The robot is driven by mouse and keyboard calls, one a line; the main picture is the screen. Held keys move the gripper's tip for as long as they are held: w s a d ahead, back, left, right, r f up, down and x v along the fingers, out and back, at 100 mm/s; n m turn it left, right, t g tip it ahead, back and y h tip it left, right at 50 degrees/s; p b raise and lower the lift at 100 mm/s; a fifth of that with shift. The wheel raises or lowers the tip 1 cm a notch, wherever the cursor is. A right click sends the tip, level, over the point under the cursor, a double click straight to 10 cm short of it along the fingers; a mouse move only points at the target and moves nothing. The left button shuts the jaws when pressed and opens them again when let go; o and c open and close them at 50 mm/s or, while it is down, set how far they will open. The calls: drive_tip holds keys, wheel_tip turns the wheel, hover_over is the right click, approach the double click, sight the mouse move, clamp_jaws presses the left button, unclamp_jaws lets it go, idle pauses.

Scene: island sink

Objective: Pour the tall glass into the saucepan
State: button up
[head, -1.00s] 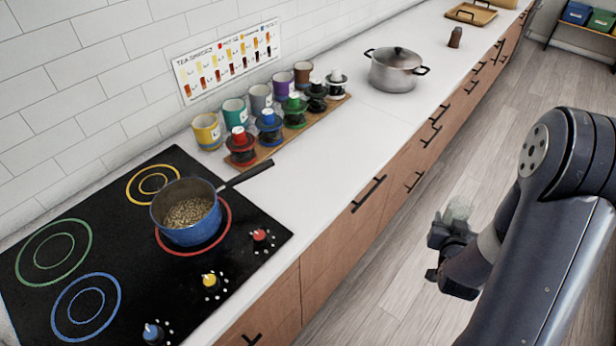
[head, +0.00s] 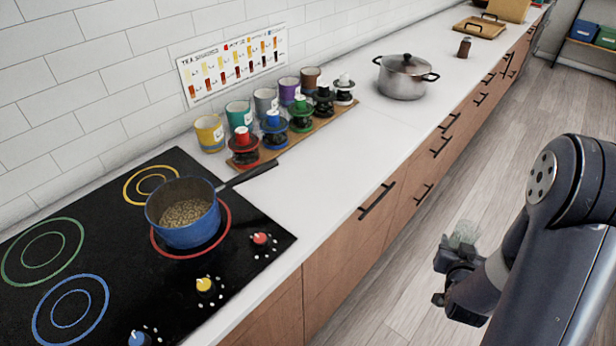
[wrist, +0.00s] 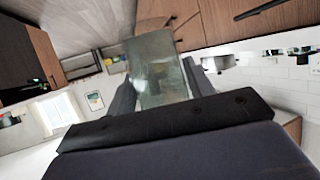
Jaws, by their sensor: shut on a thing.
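A blue saucepan (head: 184,214) with a dark handle stands on the red-ringed burner of the black cooktop. It holds a tan, grainy content. My gripper (head: 459,246) is over the floor, to the right of the counter and well apart from the saucepan. It is shut on a clear tall glass (wrist: 160,68), which shows between the fingers in the wrist view. In the head view only the top of the glass (head: 465,232) shows above the gripper. What the glass holds cannot be made out.
A lidded steel pot (head: 402,78) stands farther along the counter. Several coloured mugs and jars line the wall, the jars on a wooden board (head: 312,130). White counter (head: 330,175) is bare between cooktop and pot. Cooktop knobs (head: 261,238) sit near the front edge.

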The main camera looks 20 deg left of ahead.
drive_tip(key=shift+f+b, duration=0.5)
drive_tip(key=shift+f, duration=0.25)
